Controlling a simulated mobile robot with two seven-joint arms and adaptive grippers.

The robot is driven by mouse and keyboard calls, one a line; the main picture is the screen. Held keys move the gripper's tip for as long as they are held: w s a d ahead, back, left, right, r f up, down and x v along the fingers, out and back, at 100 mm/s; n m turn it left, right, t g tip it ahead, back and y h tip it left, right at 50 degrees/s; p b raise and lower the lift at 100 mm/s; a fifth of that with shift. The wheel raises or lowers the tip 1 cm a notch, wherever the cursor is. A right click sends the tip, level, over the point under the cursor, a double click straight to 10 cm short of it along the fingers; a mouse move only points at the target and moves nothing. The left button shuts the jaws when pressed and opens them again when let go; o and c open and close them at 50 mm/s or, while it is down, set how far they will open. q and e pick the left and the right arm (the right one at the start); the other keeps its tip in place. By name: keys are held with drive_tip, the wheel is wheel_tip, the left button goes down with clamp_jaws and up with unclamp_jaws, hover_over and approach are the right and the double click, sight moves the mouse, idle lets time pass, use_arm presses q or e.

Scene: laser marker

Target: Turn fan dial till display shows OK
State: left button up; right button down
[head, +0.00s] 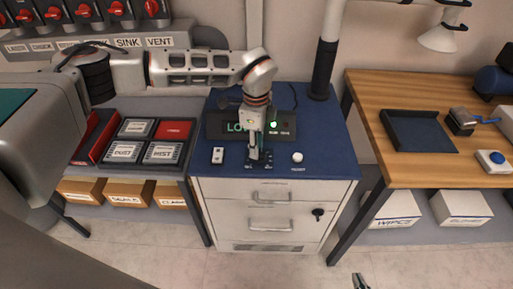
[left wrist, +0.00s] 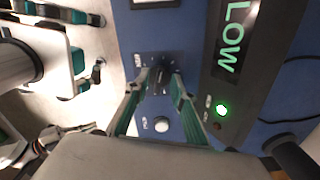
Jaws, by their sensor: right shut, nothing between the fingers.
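The fan dial (left wrist: 159,80) is a small dark knob on a dark plate in the blue top. It sits between the fingertips of my left gripper (left wrist: 160,77) in the left wrist view; I cannot tell whether they press on it. In the head view my left gripper (head: 254,155) points down in front of the display and hides most of the dial. The display (left wrist: 237,40) reads LOW in green; in the head view the display box (head: 217,127) is partly covered by my arm. My right gripper (head: 361,281) is shut and empty at the bottom edge, away from the cabinet.
A green lamp (left wrist: 221,109) is lit beside the display. A white round button (head: 297,157) is right of the dial, and a white switch plate (head: 218,155) is left. A dark post (head: 323,70) stands behind. A wooden table (head: 425,170) is at the right.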

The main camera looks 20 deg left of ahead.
use_arm(q)
drive_tip(key=shift+f, duration=0.6)
clamp_jaws()
drive_tip(key=shift+m, duration=0.3)
